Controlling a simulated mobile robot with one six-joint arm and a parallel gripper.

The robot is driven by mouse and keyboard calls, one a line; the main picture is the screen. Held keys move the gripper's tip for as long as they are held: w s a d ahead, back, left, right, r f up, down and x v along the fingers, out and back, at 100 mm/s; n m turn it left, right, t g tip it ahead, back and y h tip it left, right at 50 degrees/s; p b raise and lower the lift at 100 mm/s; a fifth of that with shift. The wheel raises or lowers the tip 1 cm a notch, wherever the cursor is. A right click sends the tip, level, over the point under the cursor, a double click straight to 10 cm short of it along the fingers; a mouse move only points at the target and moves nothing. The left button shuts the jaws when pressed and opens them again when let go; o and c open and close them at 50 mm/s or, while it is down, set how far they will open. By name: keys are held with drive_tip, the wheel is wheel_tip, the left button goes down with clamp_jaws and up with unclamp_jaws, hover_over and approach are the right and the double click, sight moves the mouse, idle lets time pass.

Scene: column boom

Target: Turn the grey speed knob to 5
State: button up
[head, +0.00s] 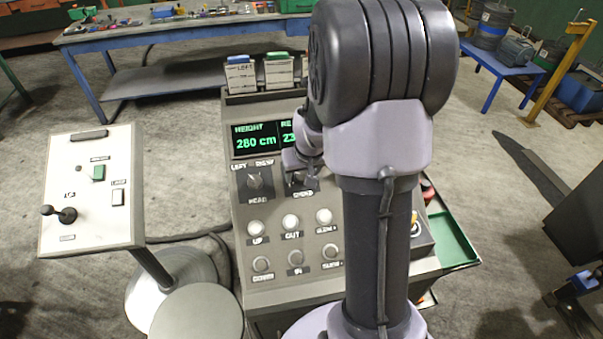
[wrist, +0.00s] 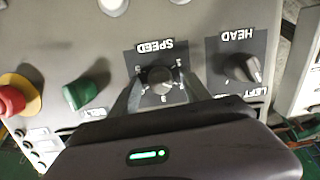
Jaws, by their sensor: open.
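The grey speed knob (wrist: 161,84) sits on a dark plate marked SPEED, upside down in the wrist view. Small digits ring it, and I cannot read clearly which one it points at. My gripper (wrist: 160,77) is open, with one finger on each side of the knob. I cannot tell whether the fingers touch it. In the head view my gripper (head: 300,165) is over the SPEED plate (head: 304,191) and hides most of the knob.
The HEAD knob (wrist: 243,68) is close beside the SPEED plate. A green knob (wrist: 86,91) and a red button (wrist: 14,97) lie to the other side. Round buttons such as UP (head: 256,228) are below. The display (head: 256,140) reads HEIGHT 280 cm.

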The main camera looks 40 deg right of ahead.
clamp_jaws()
